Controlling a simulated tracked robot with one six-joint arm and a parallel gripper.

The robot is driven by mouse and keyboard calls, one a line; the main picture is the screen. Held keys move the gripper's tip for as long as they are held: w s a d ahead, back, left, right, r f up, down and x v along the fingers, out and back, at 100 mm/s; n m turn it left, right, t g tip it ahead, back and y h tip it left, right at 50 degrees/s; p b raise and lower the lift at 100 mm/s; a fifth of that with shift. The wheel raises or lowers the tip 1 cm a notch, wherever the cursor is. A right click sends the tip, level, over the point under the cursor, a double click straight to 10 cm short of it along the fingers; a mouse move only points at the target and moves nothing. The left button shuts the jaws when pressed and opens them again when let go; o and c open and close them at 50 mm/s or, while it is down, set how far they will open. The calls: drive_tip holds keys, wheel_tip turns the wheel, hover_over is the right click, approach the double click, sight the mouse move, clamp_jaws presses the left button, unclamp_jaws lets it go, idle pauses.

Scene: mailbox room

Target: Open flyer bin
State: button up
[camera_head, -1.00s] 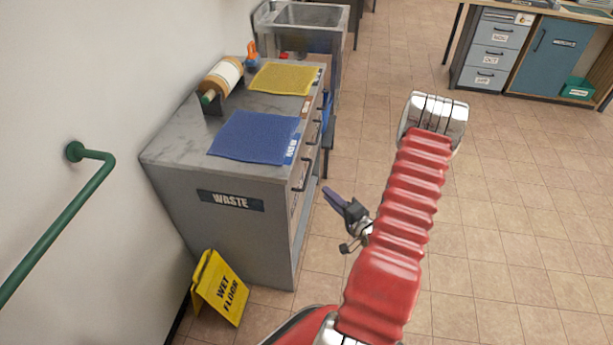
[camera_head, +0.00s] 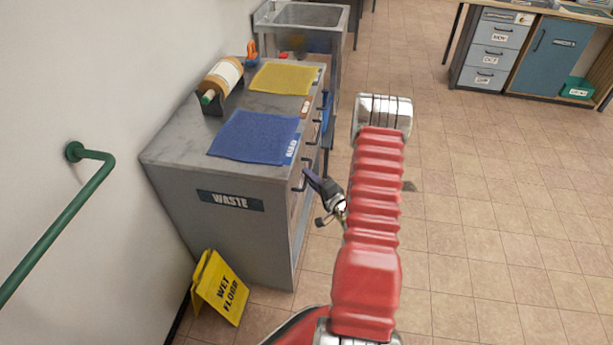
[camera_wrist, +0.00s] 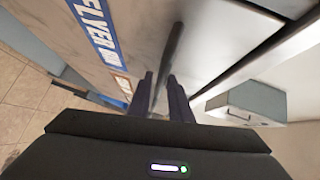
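The flyer bin is a grey front in the wrist view, with a blue "FLYER BIN" label (camera_wrist: 97,32) at upper left. A dark bar handle (camera_wrist: 174,48) runs down the front beside the label. My gripper (camera_wrist: 160,78) has its two dark fingers apart, one on each side of the handle's lower end; I cannot tell if they touch it. In the head view, my gripper (camera_head: 309,178) is at the right side of the grey cabinet (camera_head: 235,235), by the nearest handle. My red arm hides part of the floor. The bin front looks closed.
A green rail (camera_head: 60,220) is on the left wall. Floor at right is clear.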

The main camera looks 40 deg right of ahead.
drive_tip(key=shift+w+f, duration=0.15)
drive_tip(key=shift+w, duration=0.65)
clamp_jaws()
